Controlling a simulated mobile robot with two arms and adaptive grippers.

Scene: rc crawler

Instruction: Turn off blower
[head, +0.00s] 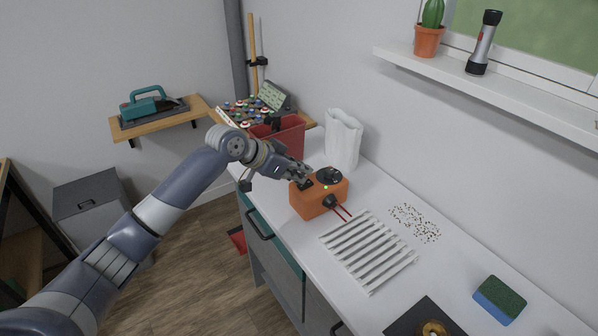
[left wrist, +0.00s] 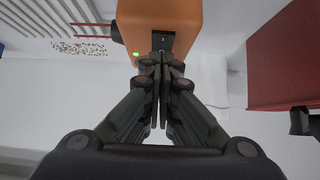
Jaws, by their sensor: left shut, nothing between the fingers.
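The blower looks to be the orange box (head: 310,204) on the white counter. It has a black round part (head: 328,176) on top, a small lit green light (head: 325,187) and a black knob-like part (head: 329,201) on its front. In the left wrist view the orange box (left wrist: 180,16) fills the top, with the green light (left wrist: 136,54) and a black switch plate (left wrist: 163,41). My left gripper (head: 304,181) is shut and empty, its fingertips (left wrist: 161,60) at the black plate. Whether they touch it I cannot tell. My right gripper is not in view.
A red bin (head: 290,139) and a white bag-like container (head: 343,140) stand behind the box. A white slatted grille (head: 368,250), scattered small bits (head: 415,222) and a green-blue sponge (head: 499,299) lie to the right. Two red leads (head: 342,212) come from the box.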

